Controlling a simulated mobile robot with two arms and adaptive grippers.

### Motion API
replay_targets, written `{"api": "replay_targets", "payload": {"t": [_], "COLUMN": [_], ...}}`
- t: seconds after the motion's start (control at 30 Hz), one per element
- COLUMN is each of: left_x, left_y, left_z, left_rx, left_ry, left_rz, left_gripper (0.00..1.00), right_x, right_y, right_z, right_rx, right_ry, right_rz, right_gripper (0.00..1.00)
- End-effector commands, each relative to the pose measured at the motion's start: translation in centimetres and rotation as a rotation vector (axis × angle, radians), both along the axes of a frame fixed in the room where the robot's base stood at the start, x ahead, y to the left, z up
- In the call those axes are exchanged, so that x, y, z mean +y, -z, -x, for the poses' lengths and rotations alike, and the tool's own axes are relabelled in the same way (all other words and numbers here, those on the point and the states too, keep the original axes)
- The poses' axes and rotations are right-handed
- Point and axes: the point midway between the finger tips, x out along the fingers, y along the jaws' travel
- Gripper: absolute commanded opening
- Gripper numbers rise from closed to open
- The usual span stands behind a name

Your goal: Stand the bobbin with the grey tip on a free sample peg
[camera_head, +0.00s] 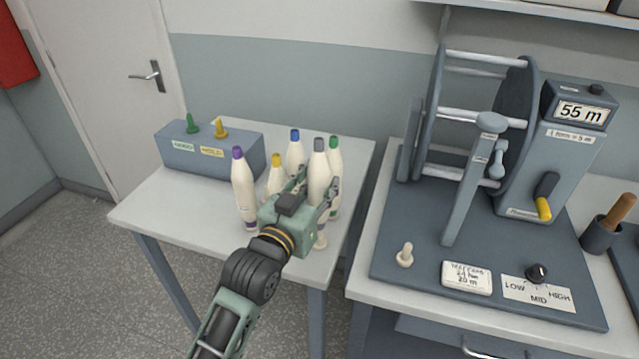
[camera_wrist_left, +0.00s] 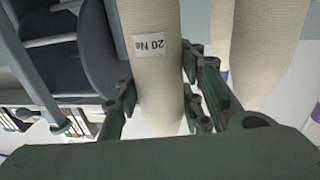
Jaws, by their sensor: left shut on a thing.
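The bobbin with the grey tip (camera_head: 319,165) is cream-coloured and stands roughly upright at the right of a group of bobbins. My left gripper (camera_head: 314,198) is shut around its body. In the left wrist view the held bobbin (camera_wrist_left: 152,65) shows a "20 Ne" label between the fingers. A bare pale peg (camera_head: 405,255) stands on the dark base plate of the reel machine. On the blue-grey box (camera_head: 200,160), a green peg-like piece (camera_head: 191,124) and a yellow one (camera_head: 219,128) stick up. The held bobbin's lower end is partly hidden by my gripper.
Bobbins with purple (camera_head: 243,190), yellow (camera_head: 276,175), blue (camera_head: 295,155) and green (camera_head: 334,175) tips stand close around my gripper on the left table (camera_head: 160,205). The reel machine (camera_head: 470,120) fills the right table. A narrow gap separates the tables.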

Motion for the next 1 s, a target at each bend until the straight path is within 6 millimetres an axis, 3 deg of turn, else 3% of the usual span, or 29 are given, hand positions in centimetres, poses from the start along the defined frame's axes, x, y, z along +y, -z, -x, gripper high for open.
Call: {"api": "replay_targets", "payload": {"t": [0.37, 1.0], "left_x": [0.0, 0.0], "left_y": [0.0, 1.9], "left_z": [0.0, 0.0], "left_rx": [-0.001, 0.000], "left_ry": [0.000, 0.000], "left_rz": [0.000, 0.000], "left_gripper": [0.07, 0.07], "right_x": [0.0, 0.7], "right_y": [0.0, 1.2], "right_z": [-0.1, 0.0], "right_rx": [-0.002, -0.001], "right_ry": [-0.001, -0.003], "right_rz": [0.000, -0.008], "right_gripper": [0.40, 0.40]}}
